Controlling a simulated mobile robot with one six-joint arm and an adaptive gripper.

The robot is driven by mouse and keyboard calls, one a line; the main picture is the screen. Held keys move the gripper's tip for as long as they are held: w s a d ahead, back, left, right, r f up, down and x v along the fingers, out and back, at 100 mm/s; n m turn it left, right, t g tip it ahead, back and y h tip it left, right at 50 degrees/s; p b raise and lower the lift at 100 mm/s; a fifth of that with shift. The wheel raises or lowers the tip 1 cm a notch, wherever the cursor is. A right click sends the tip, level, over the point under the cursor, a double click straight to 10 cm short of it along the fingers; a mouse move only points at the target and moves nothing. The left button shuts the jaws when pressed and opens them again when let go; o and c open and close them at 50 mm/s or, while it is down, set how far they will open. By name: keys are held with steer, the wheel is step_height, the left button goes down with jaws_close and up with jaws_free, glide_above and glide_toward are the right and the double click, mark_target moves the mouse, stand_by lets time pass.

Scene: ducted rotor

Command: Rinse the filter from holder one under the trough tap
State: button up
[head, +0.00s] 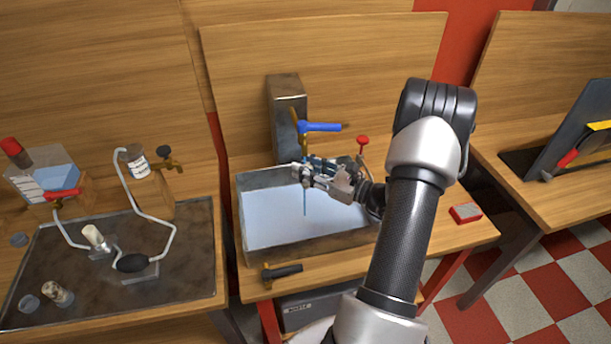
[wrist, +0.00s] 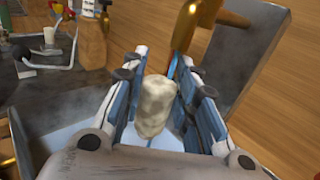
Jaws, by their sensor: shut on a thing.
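My gripper (head: 308,175) is shut on a pale, mottled cylindrical filter (wrist: 155,106), held upright between its blue-lined fingers over the trough (head: 240,215). In the head view my fingers hide the filter. The brass tap (head: 294,122) with a blue lever (head: 322,127) stands at the trough's back. A thin blue stream (head: 304,202) runs down into the trough at my fingertips. In the wrist view the stream (wrist: 187,66) falls from the tap spout (wrist: 196,25) just behind the filter; I cannot tell whether it touches it.
A dark tray (head: 190,265) at left holds a white cylinder (head: 93,237) on a stand, a black bulb (head: 132,262) and a dirty cylinder (head: 58,291). A red box (head: 466,212) lies at right.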

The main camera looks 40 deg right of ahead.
steer(key=shift+w, duration=0.2)
steer(key=shift+s, duration=0.1)
steer(key=shift+s, duration=0.55)
steer(key=shift+w, duration=0.15)
steer(key=shift+w, duration=0.5)
steer(key=shift+s, duration=0.1)
steer(key=shift+s, duration=0.55)
steer(key=shift+w, duration=0.15)
